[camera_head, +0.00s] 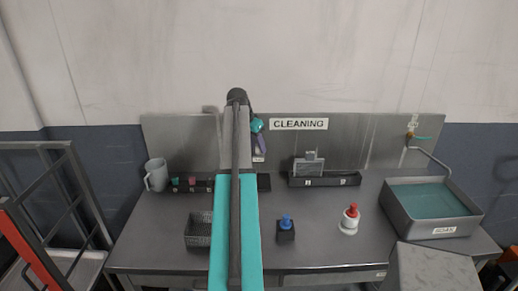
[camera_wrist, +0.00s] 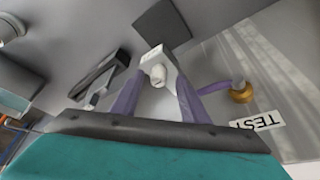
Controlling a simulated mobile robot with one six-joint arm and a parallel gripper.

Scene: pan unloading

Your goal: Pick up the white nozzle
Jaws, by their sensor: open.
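The white nozzle (camera_wrist: 158,74) is a short, pale cylinder at the front of a white block (camera_wrist: 156,56) in the wrist view. My gripper (camera_wrist: 160,90) is open, with its purple fingers spread to the left and right of the nozzle. I cannot tell whether either finger touches it. In the head view, part of my gripper (camera_head: 261,144) shows beside my arm, near the back panel. The nozzle cannot be made out there.
On the table (camera_head: 320,256) stand a mug (camera_head: 156,175), mesh basket (camera_head: 199,230), blue-topped block (camera_head: 286,234), red-capped bottle (camera_head: 349,220) and SOAK basin (camera_head: 461,229). The front middle has free room.

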